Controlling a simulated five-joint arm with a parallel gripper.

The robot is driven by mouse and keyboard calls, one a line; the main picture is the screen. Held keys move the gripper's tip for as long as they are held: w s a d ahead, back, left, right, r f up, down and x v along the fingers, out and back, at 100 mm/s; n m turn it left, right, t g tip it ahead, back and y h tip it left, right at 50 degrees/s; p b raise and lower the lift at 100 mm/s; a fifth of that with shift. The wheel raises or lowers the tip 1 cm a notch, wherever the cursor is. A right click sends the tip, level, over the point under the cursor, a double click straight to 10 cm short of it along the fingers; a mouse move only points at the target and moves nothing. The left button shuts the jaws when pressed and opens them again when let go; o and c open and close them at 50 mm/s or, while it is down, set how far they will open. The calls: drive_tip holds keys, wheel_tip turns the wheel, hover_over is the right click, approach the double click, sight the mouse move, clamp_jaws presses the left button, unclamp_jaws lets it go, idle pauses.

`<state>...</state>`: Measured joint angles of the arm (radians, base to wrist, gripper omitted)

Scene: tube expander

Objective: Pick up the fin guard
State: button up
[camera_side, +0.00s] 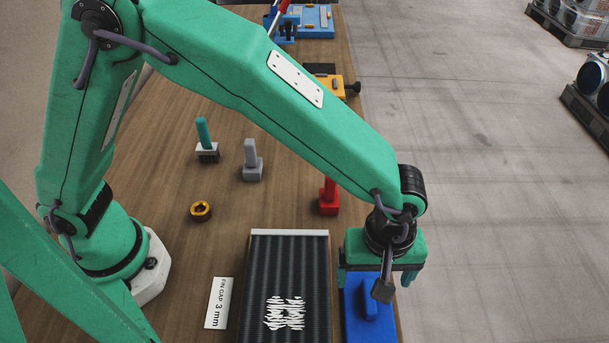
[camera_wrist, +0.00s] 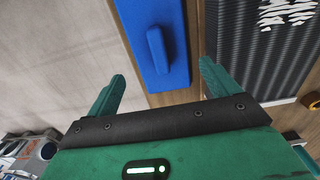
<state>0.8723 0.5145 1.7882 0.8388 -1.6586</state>
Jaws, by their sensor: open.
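The fin guard appears to be the blue plate with a raised blue handle (camera_side: 355,325), lying flat at the table's right edge beside the finned block. It also shows in the wrist view (camera_wrist: 172,72), with its handle upright on it. My gripper (camera_side: 375,278) is over the far end of the plate, fingers pointing down. Part of the plate is hidden by my gripper in the side view.
A dark finned block (camera_side: 285,265) with bent white fins sits left of the plate.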

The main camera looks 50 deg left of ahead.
sight(369, 291)
drive_tip(key=shift+s+f, duration=0.1)
drive_tip(key=shift+f, duration=2.8)
drive_tip(key=c, duration=0.6)
drive_tip(key=shift+r, duration=0.1)
drive_tip(key=shift+r, duration=4.95)
